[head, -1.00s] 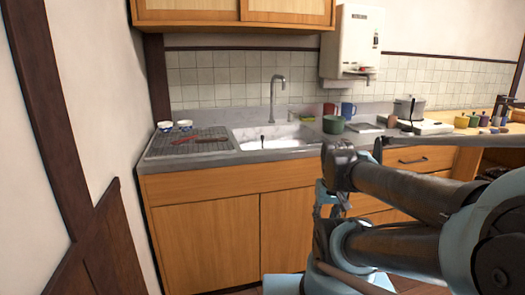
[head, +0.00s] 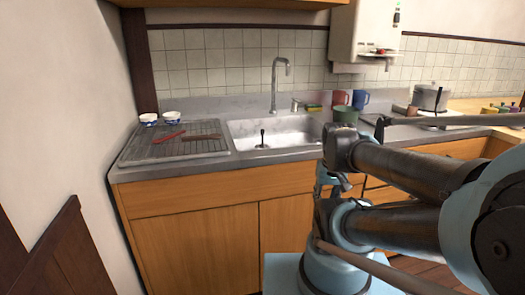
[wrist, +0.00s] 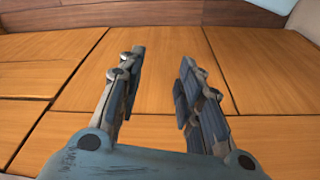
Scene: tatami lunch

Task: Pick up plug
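The plug (head: 262,139) is a small dark piece with a thin upright stem and a knob on top, standing on the floor of the sink (head: 300,124) near its front left. My gripper (wrist: 162,58) is open and empty in the wrist view, its two fingers spread apart in front of wooden cabinet panels. The plug does not show in the wrist view. In the head view my folded arm is at the right, in front of the counter, apart from the plug; the fingers cannot be made out clearly there.
A wire drying rack (head: 135,150) left of the sink holds red and brown utensils, with two small bowls (head: 160,118) behind. A tap (head: 276,85) rises behind the sink. A green pot (head: 345,116), red and blue mugs (head: 361,97) and a saucepan (head: 431,97) stand right.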

